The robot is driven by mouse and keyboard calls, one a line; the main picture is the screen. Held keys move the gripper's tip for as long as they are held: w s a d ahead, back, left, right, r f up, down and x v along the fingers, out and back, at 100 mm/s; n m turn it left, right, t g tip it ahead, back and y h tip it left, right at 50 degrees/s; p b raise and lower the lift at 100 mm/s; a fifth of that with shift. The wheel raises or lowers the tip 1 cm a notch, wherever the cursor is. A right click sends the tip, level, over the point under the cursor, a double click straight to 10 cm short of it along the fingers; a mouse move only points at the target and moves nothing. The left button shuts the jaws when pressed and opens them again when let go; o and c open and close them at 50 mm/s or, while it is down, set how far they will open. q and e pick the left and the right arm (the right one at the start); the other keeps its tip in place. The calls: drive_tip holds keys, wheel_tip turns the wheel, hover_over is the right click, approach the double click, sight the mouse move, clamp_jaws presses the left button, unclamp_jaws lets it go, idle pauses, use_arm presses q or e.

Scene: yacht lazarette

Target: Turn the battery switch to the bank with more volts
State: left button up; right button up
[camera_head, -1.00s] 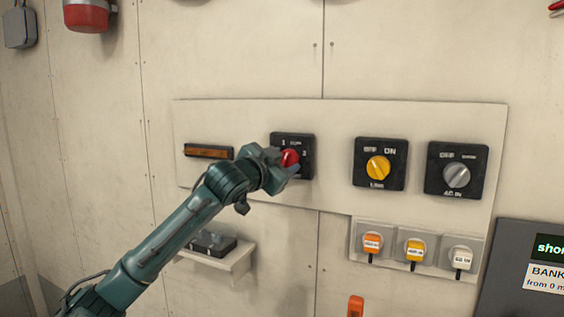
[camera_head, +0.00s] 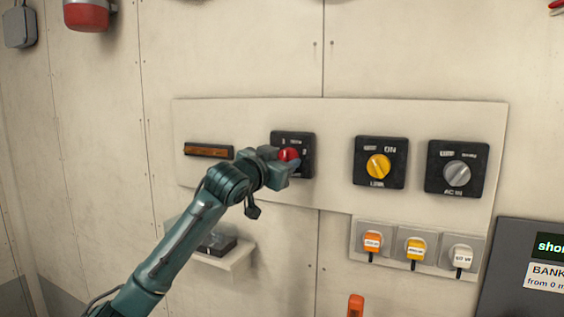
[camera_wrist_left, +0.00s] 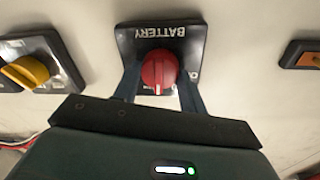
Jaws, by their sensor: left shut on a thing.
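The battery switch (camera_head: 293,140) is a black square plate on the white panel with a round red knob (camera_head: 289,154). A dark screen (camera_head: 553,246) at the right edge shows cut-off text, and no volt readings can be read. My right gripper is not in view.
To the right are a yellow-knob switch (camera_head: 379,165) and a grey-knob switch (camera_head: 457,172). Several plugs (camera_head: 415,250) sit below them. An amber display (camera_head: 208,151) is at the left, with a small shelf (camera_head: 232,262) below.

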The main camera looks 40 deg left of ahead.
use_arm(q)
drive_tip(key=n, duration=0.5)
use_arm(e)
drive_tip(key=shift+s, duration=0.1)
use_arm(q)
drive_tip(key=shift+n, duration=0.3)
idle(0.4)
drive_tip(key=o, duration=1)
drive_tip(key=shift+c, duration=0.2)
drive_tip(key=b+v, duration=0.3)
drive_tip(key=v, duration=1)
drive_tip(key=shift+d+f+b, duration=0.15)
drive_tip(key=shift+f+b, duration=0.05)
drive_tip(key=shift+b, duration=0.15)
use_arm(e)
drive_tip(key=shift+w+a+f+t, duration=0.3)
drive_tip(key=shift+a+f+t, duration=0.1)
